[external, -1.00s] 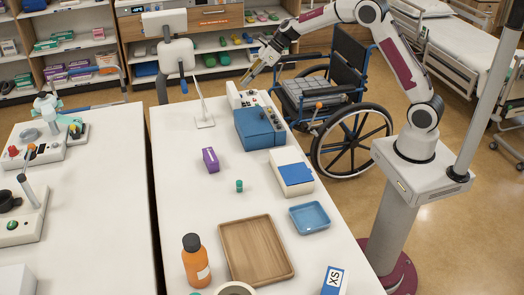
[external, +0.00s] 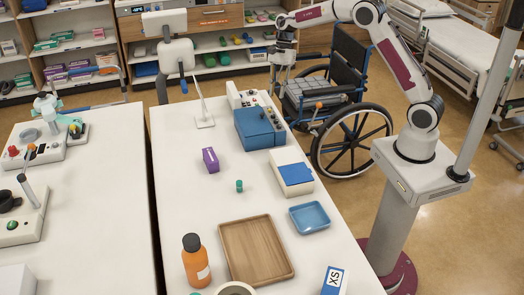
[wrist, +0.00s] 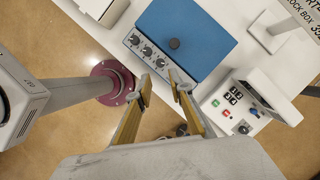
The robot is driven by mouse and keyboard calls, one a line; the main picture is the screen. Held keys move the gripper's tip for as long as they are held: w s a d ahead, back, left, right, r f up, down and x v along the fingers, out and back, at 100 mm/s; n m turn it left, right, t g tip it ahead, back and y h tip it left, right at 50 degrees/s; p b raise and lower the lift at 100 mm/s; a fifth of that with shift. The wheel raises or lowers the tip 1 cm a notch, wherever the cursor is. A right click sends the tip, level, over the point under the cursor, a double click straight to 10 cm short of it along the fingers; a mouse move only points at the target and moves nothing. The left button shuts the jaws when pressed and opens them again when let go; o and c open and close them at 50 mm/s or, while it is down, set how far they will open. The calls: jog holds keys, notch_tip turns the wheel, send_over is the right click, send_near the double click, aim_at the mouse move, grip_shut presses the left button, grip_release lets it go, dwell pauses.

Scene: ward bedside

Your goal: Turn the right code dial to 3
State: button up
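The blue lock box (external: 255,128) stands on the table at its right edge; its lid with a dark round knob (wrist: 174,43) shows in the wrist view. On its grey-blue front panel are three dark dials in a row: the left dial (wrist: 134,40), the middle dial (wrist: 147,50) and the right dial (wrist: 160,61). Their settings are too small to read. My gripper (wrist: 161,82) is open and empty, its fingertips apart and just short of the panel in the picture, nearest the right dial. In the external view my gripper (external: 281,76) points down beyond the box.
A white keypad unit (wrist: 232,103) stands beside the lock box, and a white box with a blue top (external: 292,172) on its other side. A wheelchair (external: 340,95) stands by the table's right edge. Purple box (external: 211,160) and wooden tray (external: 224,230) lie farther off.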

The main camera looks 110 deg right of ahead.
aim_at(273, 115)
jog(key=shift+f, duration=0.1)
jog(key=shift+x, duration=3.85)
grip_shut()
